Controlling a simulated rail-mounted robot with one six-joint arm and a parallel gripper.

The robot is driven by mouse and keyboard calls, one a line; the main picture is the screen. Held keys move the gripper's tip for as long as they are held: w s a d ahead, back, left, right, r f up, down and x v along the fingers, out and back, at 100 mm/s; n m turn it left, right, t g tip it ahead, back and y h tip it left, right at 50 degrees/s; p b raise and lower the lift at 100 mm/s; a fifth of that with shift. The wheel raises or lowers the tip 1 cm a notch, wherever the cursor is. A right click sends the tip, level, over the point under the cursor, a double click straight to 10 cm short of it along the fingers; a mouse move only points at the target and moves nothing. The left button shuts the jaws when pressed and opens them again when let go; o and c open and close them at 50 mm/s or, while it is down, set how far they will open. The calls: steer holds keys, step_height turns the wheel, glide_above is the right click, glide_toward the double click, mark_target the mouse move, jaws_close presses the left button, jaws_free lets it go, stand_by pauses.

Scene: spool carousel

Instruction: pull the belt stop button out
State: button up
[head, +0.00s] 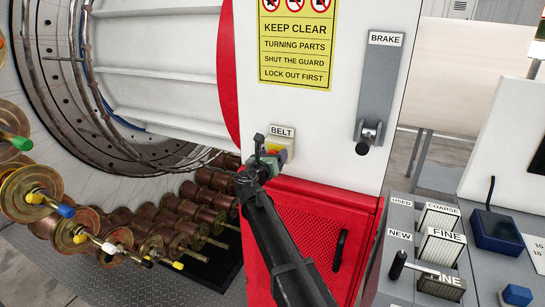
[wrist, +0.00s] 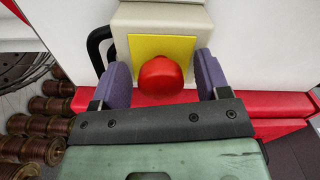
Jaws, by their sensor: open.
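The red belt stop button (wrist: 160,76) is a round red knob on a yellow plate (wrist: 184,46) fixed to a pale box (wrist: 150,18). My gripper (wrist: 162,68) is open in front of the box. Its two purple fingers stand on the left and right of the button, with a visible gap on each side. I cannot tell how far the button sticks out.
A red mesh guard (head: 312,222) with a black handle (head: 340,250) is below the box. A brake lever (head: 369,135) is on the panel to the right. Several copper spools (wrist: 40,128) stand to the left. A console (head: 400,240) is at the lower right.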

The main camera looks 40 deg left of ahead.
jaws_close()
steer(key=shift+v, duration=0.8)
jaws_free()
steer(key=v, duration=1.1)
